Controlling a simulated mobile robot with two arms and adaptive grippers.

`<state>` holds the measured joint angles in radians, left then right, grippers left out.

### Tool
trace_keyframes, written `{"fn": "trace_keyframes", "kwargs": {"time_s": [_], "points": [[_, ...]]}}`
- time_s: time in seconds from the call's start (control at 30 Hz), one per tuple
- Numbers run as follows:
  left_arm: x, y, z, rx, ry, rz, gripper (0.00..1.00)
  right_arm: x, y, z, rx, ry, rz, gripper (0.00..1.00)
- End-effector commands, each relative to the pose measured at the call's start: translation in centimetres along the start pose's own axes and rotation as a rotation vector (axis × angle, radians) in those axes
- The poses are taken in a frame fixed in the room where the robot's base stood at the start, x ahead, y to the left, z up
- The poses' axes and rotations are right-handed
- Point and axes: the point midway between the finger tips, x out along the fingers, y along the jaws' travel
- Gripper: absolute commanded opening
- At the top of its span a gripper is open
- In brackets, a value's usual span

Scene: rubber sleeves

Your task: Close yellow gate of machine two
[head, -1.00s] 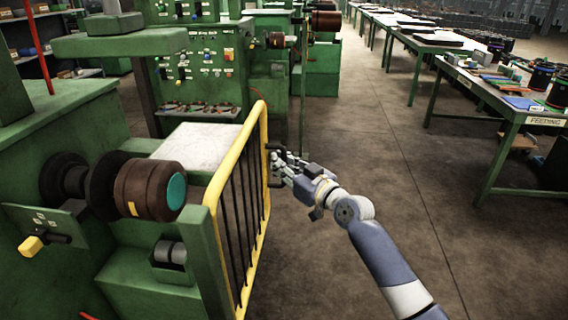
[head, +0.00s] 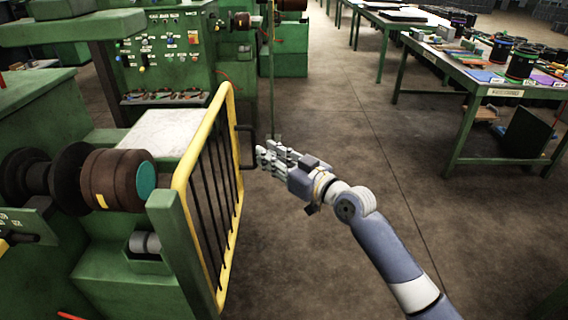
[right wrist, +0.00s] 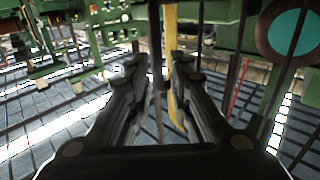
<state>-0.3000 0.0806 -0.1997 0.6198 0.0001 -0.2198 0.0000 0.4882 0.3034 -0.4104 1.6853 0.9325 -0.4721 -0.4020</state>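The yellow gate (head: 222,270) with black bars stands upright along the front of a green machine, joined to a green post (head: 180,250) at its near end. A black handle (head: 252,145) sticks out from its outer side near the far end. My right gripper (head: 262,154) is just right of the handle, pointing at it. In the right wrist view the fingers (right wrist: 158,66) are apart, with a dark upright bar and a yellow strip (right wrist: 171,65) showing in the gap. I cannot tell whether a fingertip touches the handle. My left gripper is out of view.
The machine carries a brown roller (head: 115,180) with a teal end, and a pale flat plate (head: 160,132) lies behind the gate. A control panel (head: 155,50) stands farther back. The floor right of the gate is clear up to the green tables (head: 480,85).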

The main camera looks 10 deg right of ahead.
Motion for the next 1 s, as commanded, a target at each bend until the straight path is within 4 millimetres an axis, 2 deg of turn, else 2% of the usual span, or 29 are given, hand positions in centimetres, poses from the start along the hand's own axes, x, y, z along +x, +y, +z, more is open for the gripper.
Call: {"fn": "trace_keyframes", "kwargs": {"time_s": [0.1,0.3,0.77,0.87,0.97,1.0], "points": [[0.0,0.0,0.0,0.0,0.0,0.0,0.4,-2.1,-0.1,0.1,-0.003,-0.003,-0.001,0.19],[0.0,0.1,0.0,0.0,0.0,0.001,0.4,-4.3,0.0,0.1,-0.001,-0.002,0.0,0.19],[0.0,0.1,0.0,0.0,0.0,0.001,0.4,-4.8,0.1,0.4,0.003,-0.007,0.003,0.19],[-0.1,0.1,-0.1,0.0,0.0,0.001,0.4,-4.8,1.1,2.8,0.023,-0.041,0.033,0.19],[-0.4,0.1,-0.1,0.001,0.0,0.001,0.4,-5.1,2.9,7.8,0.06,-0.115,0.094,0.19],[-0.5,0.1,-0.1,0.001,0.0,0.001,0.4,-5.5,3.7,10.5,0.077,-0.155,0.126,0.19]]}}
